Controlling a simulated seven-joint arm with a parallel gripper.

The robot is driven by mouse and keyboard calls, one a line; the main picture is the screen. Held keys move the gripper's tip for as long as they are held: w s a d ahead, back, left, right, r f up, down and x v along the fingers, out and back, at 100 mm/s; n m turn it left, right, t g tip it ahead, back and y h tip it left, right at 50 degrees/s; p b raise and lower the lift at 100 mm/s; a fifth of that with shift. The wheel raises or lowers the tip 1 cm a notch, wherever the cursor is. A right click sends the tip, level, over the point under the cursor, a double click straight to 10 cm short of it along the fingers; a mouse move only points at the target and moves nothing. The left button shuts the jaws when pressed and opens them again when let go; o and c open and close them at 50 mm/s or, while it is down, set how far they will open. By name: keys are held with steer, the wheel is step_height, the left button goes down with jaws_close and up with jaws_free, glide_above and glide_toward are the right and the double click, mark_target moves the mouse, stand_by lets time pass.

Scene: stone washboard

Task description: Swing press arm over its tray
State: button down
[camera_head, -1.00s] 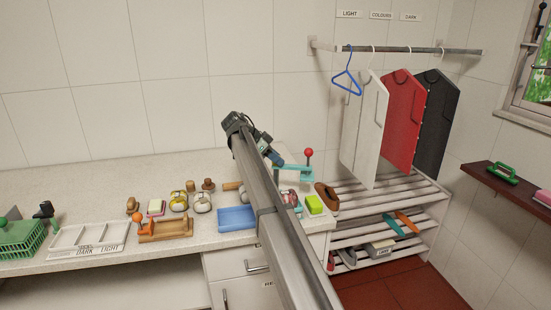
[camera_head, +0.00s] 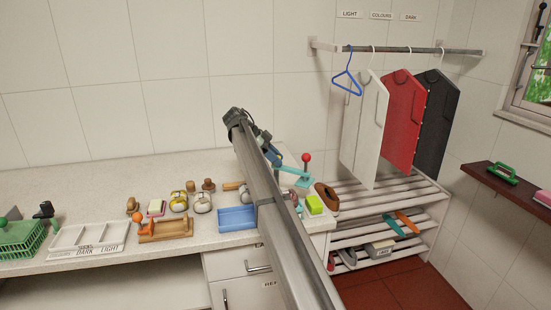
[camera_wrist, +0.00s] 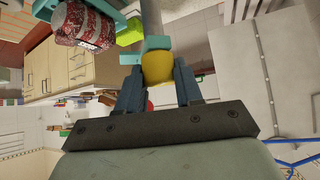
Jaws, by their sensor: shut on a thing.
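The teal press arm (camera_head: 291,171) sits at the right end of the counter, near a red ball knob (camera_head: 306,157) on a post. In the wrist view, the fingers of my gripper (camera_wrist: 158,82) are shut on a yellow grip (camera_wrist: 158,68), with a teal piece (camera_wrist: 158,43) of the press right beyond it. A red-labelled can (camera_wrist: 82,25) lies against teal parts at the upper left of that view. In the head view, my arm hides much of the press and the can. I cannot tell which part is the press's tray.
A blue tray (camera_head: 237,219) lies left of my arm. A yellow-green block (camera_head: 314,204) and a brown shoe-like object (camera_head: 326,195) are to the right. A slatted rack (camera_head: 392,190) stands beyond the counter edge, under hanging boards (camera_head: 402,120).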

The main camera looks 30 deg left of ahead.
steer(key=c, duration=0.7)
jaws_free()
steer(key=shift+c, duration=0.2)
